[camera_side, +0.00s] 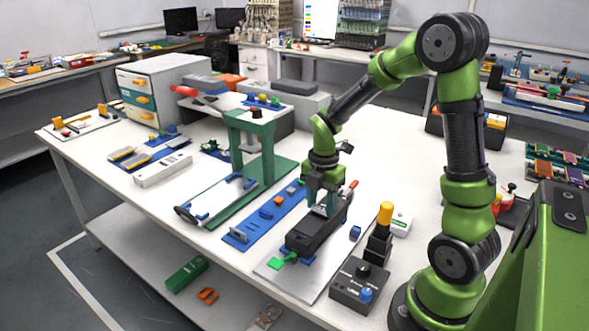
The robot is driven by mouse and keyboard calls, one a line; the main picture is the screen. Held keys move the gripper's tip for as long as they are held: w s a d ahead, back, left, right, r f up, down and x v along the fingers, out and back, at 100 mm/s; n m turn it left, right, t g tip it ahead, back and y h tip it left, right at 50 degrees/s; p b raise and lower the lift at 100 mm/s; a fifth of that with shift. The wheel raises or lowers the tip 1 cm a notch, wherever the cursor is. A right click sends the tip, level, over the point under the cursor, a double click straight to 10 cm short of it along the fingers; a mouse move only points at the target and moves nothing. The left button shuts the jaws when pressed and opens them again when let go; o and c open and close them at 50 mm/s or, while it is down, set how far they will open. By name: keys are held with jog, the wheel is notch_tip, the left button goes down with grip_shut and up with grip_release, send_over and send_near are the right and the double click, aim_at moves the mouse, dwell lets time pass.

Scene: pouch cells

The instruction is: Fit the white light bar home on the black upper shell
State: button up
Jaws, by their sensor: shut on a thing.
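The black upper shell (306,238) is a long dark body lying on a blue fixture on a pale plate, right of the table's middle. My gripper (322,208) points straight down over the far half of the shell. Its green fingers are shut on the white light bar (321,210), of which only a small pale part shows between the fingertips. The bar is at or just above the shell's top. I cannot tell whether it touches or is seated, as the fingers hide most of it.
A black control box (352,287) and a yellow-topped post (385,215) stand to the right. A green press frame (252,135) stands to the left.

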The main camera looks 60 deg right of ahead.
jog(key=shift+f, duration=0.65)
dwell(0.3)
jog(key=shift+r, duration=0.35)
jog(key=shift+f, duration=0.3)
dwell(1.6)
jog(key=shift+r, duration=0.3)
jog(key=shift+f, duration=0.45)
dwell(1.5)
jog(key=shift+r, duration=0.45)
dwell(0.7)
